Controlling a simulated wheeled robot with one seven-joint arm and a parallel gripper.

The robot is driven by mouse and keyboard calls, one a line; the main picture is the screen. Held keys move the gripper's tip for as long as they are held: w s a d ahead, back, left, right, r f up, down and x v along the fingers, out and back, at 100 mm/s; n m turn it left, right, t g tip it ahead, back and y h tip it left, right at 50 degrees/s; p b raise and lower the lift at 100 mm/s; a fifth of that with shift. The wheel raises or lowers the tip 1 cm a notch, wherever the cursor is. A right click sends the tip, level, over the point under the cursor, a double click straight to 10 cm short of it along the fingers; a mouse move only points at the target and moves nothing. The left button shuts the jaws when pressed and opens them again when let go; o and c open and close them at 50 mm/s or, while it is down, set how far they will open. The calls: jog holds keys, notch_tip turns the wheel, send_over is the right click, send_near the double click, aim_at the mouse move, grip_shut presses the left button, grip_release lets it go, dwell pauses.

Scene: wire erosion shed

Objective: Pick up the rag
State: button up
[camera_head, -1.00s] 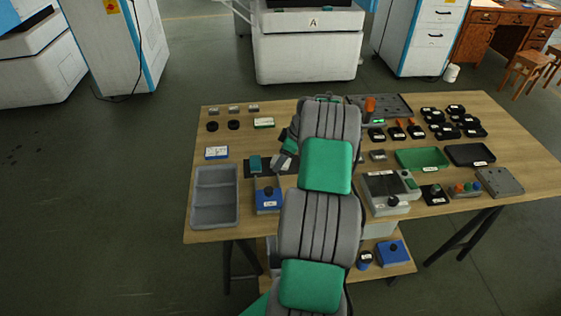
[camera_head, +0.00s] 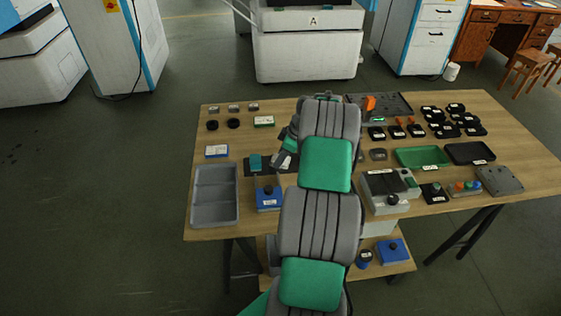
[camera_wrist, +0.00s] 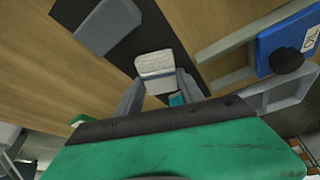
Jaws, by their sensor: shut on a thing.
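In the wrist view a pale grey-white, folded-looking piece, which I take to be the rag (camera_wrist: 156,66), sits between the two grey fingers of my gripper (camera_wrist: 158,88). The gripper is shut on it. A dark mat (camera_wrist: 141,48) lies behind it; I cannot tell whether the rag touches the mat. A small teal piece (camera_wrist: 177,100) shows just below the rag. In the head view my gripper (camera_head: 283,158) is over the table beside the dark mat (camera_head: 253,172), partly hidden by my arm. I cannot make out the rag clearly there.
A blue oil box (camera_head: 268,198) with a black knob stands close by, also large in the wrist view (camera_wrist: 287,40). A grey divided tray (camera_head: 215,196) is at the left. A teal-topped item (camera_head: 255,162) stands on the mat. A grey machine (camera_head: 388,190) is right of my arm.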

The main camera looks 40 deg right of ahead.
grip_shut()
jog(key=shift+r, duration=0.5)
notch_tip(320, 180, up, 3)
jog(key=shift+s+a+f+b, duration=0.15)
jog(key=shift+b, duration=0.4)
jog(key=s+a+r+b, duration=0.2)
jog(key=s+a+r, duration=0.7)
jog(key=shift+s+a+r, duration=0.15)
jog(key=shift+s+a, duration=0.1)
jog(key=shift+a, duration=0.15)
